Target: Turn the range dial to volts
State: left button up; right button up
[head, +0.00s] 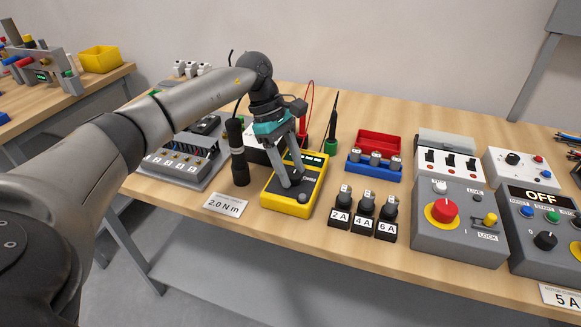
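A yellow multimeter (308,211) with a dark face lies on the bench in the middle of the head view. Its lettering is too small to read clearly. My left gripper (291,182) points down onto the meter's face, with its fingertips at or just above the dial area. The fingers cover the range dial, so I cannot see its setting or whether it is gripped. A small round grey part (303,198) shows on the meter's lower right. My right gripper is not in view.
A black torque driver (238,152) stands close left of the meter, by a "2.0 N m" card (226,204). Red and black probes stand behind it. Labelled fuses (365,211) and a grey control box (459,244) are to the right.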

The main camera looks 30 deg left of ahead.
pick_arm(q)
jog(key=shift+o, duration=1.2)
jog(key=shift+r, duration=0.1)
jog(key=p+v, duration=0.1)
jog(key=v, duration=1.4)
jog(key=shift+p, duration=0.4)
jog(key=shift+w+a, duration=0.1)
